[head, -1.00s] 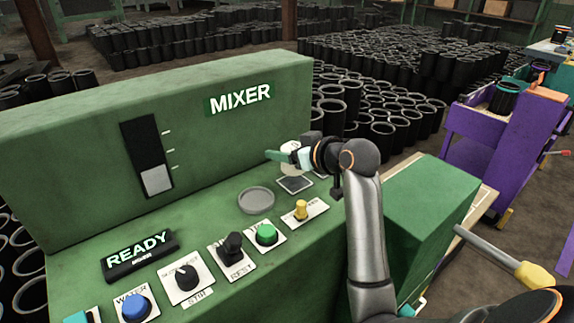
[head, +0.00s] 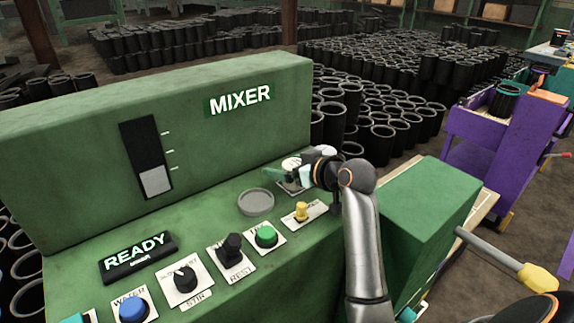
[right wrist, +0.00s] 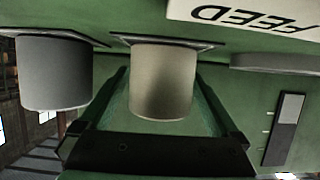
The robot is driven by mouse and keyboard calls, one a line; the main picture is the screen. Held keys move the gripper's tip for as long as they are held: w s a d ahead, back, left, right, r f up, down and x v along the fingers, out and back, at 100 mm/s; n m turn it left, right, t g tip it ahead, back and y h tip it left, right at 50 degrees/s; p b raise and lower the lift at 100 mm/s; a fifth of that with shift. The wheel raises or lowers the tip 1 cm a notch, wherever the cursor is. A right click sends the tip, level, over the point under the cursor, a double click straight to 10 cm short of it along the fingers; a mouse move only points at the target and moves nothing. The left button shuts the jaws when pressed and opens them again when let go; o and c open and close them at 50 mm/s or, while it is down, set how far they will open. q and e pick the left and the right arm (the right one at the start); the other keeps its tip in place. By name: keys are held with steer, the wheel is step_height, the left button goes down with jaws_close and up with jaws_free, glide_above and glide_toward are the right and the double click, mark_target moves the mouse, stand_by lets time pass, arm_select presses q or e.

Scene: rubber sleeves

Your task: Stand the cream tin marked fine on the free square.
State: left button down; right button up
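The cream tin (right wrist: 162,85) stands upright on a dark square with a pale border (right wrist: 128,40) in the right wrist view, its base meeting the square. No marking shows on its visible side. In the head view its pale top (head: 291,163) shows behind my right gripper (head: 280,173). In the right wrist view, the green fingers of the right gripper (right wrist: 162,72) lie close against both sides of the tin, with no clear gap at the tips. The square is mostly hidden in the head view. My left gripper is out of view.
A grey tin (right wrist: 52,73) stands on a neighbouring square, close beside the cream one. A round grey dish (head: 256,203) and a yellow knob (head: 301,210) are nearby on the green mixer panel. The mixer's upright back (head: 230,140) rises behind.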

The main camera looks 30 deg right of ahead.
steer(key=shift+r, duration=0.15)
steer(key=shift+s+r, duration=0.1)
steer(key=shift+s, duration=0.05)
step_height(320, 180, up, 4)
steer(key=p, duration=0.1)
glide_above(316, 200)
steer(key=shift+d, duration=0.1)
steer(key=shift+s+r, duration=0.25)
steer(key=shift+s, duration=0.2)
